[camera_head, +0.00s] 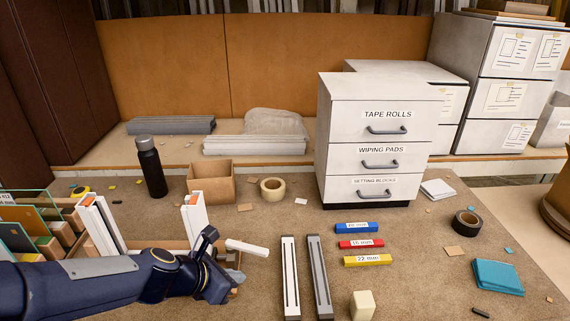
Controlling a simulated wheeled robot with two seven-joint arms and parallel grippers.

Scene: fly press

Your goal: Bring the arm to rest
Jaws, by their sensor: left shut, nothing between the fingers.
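My dark blue left arm reaches in from the left, low over the bench. Its gripper (233,277) is shut and empty, close above the bench top, left of the pale slotted bar (290,278). The fingertips are small and partly hidden by the wrist. A short white bar (247,247) shows just beyond the gripper; I cannot tell whether they touch. My right gripper is not in view.
White profiles (100,228) stand upright beside my forearm. A grey slotted bar (319,277), a cream block (362,305) and blue, red and yellow blocks (367,260) lie to the right. A drawer cabinet (375,135), black bottle (151,167) and cardboard box (211,183) stand behind.

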